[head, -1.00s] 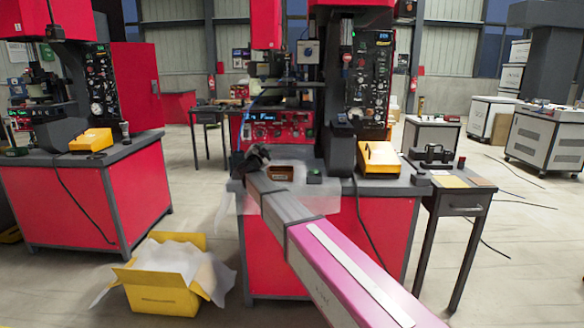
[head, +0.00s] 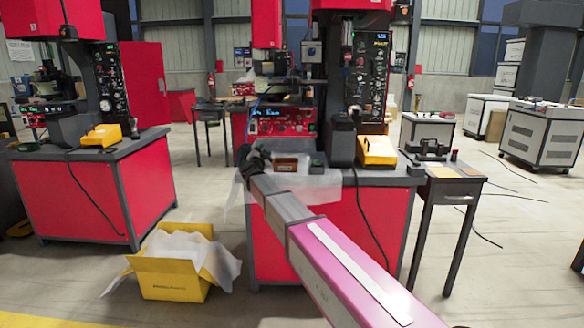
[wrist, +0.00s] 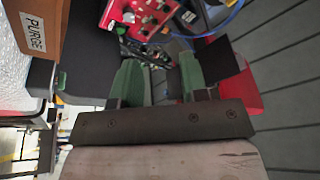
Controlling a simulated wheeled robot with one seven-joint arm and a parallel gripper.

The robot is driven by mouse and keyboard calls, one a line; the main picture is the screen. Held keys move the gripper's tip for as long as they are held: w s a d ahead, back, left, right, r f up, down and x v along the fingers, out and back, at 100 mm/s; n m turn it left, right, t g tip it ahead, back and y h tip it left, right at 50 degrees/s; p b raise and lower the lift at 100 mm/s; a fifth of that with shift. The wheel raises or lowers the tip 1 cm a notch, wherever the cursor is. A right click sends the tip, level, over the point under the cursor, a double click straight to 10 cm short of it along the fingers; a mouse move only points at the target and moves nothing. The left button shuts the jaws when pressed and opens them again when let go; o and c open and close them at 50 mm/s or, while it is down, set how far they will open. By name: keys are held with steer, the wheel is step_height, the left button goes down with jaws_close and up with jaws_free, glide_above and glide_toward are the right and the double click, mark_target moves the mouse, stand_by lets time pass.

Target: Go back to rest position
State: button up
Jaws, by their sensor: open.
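My gripper (wrist: 155,85) is open in the wrist view, its two green-padded fingers apart with nothing between them. In the head view my gripper (head: 252,160) is small and dark, at the left front edge of the middle red workbench (head: 335,225). A brown box (wrist: 42,30) labelled PURGE fills the upper left of the wrist view, beside the left finger and apart from it. It also shows on the bench in the head view (head: 286,164), just right of my gripper.
A yellow box (head: 172,290) with white lining stands on the floor at left. A second red workbench (head: 85,195) is at far left. A dark side table (head: 450,200) adjoins the middle bench at right.

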steer(key=s+d+f+n+g+y, duration=0.35)
steer(key=s+d+f, duration=0.2)
steer(key=f, duration=0.35)
steer(key=s+d+f+n+g+y, duration=0.2)
steer(key=s+d+f+n+g, duration=0.25)
steer(key=s+f, duration=0.3)
steer(key=s+d+f+n+g+y, duration=0.35)
steer(key=s+d+f, duration=0.25)
steer(key=f, duration=0.4)
steer(key=s+d+f+g+h, duration=0.1)
steer(key=s+d+f+g, duration=0.2)
steer(key=s+d, duration=0.2)
steer(key=s+d+f+g+h, duration=0.1)
steer(key=s+d+f+g, duration=0.2)
steer(key=s, duration=0.8)
steer(key=s+d+f+g+h, duration=0.2)
steer(key=s+d+f+g, duration=0.1)
steer(key=s+d, duration=0.4)
steer(key=shift+s+d+f, duration=0.3)
steer(key=shift+s+d, duration=0.05)
steer(key=shift+s, duration=0.35)
